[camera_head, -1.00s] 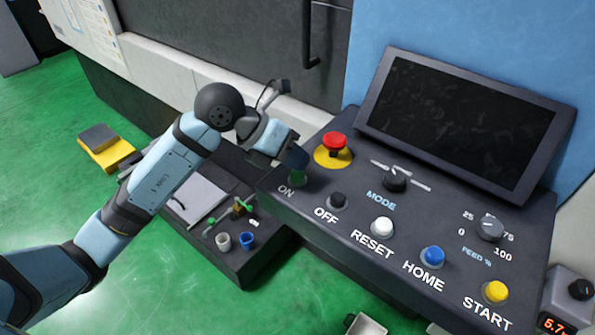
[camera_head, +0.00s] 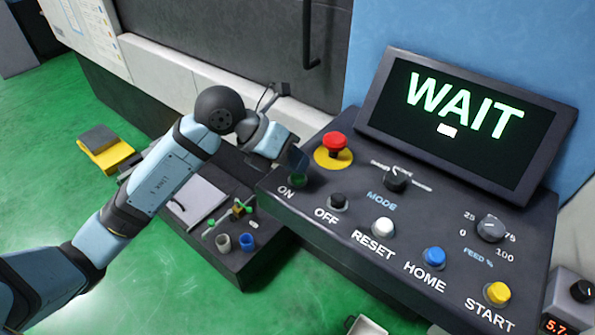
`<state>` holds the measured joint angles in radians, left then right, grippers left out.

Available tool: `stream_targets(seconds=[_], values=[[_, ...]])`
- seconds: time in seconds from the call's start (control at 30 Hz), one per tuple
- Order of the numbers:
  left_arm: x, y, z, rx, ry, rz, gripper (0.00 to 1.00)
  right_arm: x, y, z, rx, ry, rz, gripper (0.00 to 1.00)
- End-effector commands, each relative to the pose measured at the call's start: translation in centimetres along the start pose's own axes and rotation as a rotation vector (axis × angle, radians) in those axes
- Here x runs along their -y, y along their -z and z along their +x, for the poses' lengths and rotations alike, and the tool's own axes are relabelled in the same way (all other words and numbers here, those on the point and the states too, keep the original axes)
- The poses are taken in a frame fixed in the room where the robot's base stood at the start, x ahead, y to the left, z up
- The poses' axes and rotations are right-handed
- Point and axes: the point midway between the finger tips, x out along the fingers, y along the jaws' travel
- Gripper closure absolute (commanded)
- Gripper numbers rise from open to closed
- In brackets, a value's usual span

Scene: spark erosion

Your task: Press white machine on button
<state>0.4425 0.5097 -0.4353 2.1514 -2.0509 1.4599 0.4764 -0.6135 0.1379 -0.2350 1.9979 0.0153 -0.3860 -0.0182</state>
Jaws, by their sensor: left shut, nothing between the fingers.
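The control panel (camera_head: 395,224) of the white machine (camera_head: 175,80) slopes across the right half of the view. The green ON button (camera_head: 298,181) sits at its left end, above the label ON. My left gripper (camera_head: 297,164) is shut and empty, with its dark tip right at the ON button and hiding part of it. I cannot tell whether the tip touches the button. The screen (camera_head: 462,127) is lit and reads WAIT in green letters. My right gripper is not in view.
A red emergency stop (camera_head: 335,146) stands close to the right of my gripper. OFF (camera_head: 338,201), RESET (camera_head: 383,226), HOME (camera_head: 433,256) and START (camera_head: 497,292) buttons run along the panel. A dark bench (camera_head: 240,268) with cups and tools lies below my arm.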

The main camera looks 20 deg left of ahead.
Motion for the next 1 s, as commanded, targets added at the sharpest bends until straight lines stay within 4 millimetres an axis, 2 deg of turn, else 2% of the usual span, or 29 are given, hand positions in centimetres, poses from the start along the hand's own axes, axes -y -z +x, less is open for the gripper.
stream_targets(seconds=[0.27,0.67,1.0], values=[[0.8,-0.8,-1.0,0.000,0.000,0.001,1.00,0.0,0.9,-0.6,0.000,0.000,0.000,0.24],[0.9,-0.9,-1.2,0.000,0.000,0.001,1.00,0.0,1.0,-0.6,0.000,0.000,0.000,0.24],[2.4,-2.4,-3.4,0.000,0.000,0.001,1.00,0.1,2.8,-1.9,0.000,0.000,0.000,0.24]])
